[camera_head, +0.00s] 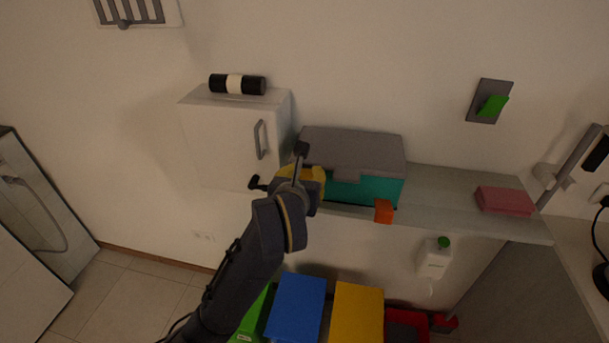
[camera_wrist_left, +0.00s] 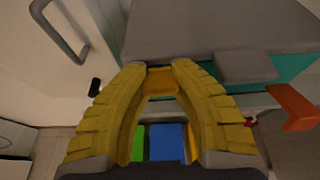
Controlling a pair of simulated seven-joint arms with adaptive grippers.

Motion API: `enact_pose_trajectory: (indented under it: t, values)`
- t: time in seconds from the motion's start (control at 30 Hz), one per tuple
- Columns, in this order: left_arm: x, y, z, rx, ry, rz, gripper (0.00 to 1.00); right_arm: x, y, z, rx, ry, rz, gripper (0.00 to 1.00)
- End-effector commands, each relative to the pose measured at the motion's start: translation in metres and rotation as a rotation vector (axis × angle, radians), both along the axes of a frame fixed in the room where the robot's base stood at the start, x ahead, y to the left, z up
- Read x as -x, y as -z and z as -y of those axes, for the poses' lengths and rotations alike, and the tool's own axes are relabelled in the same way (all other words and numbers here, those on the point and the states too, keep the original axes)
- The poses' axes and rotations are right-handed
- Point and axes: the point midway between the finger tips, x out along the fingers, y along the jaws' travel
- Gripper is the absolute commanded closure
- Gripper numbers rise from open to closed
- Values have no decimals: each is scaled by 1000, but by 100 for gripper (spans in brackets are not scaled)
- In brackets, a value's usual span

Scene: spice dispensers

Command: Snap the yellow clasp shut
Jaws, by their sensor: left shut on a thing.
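A box with a grey lid (camera_head: 352,149) and a teal body (camera_head: 365,188) stands on the wall shelf. In the left wrist view its lid (camera_wrist_left: 215,25) lies flat over the teal body (camera_wrist_left: 291,66). My left gripper (camera_head: 317,176) is at the box's front left. Its ribbed yellow fingers (camera_wrist_left: 160,72) are shut on the yellow clasp (camera_wrist_left: 160,84), which shows between the fingertips just below the lid's front edge. In the head view the gripper hides the clasp. An orange clasp (camera_wrist_left: 292,107) juts outward at the front right, also in the head view (camera_head: 384,211). My right gripper is not in view.
A white cabinet (camera_head: 220,140) with a grey handle (camera_head: 261,139) is close on the left. A pink block (camera_head: 504,200) lies on the shelf (camera_head: 450,184) to the right, with bare shelf between. Blue (camera_head: 295,307) and yellow (camera_head: 357,312) objects are below.

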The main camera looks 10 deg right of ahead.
Motion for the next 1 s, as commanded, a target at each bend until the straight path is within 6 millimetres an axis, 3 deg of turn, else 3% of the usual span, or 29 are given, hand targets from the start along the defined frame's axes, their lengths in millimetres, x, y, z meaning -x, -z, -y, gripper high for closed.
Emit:
enact_pose_trajectory:
  t: [0.03,0.3,0.67,1.0]
  values:
    - [2,5,1,-1,3,-14,73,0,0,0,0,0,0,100]
    - [1,3,0,0,1,-8,42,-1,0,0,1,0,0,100]
    - [6,-1,-2,0,1,-2,42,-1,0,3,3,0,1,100]
    - [45,-16,-16,2,2,-4,42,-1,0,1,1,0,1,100]
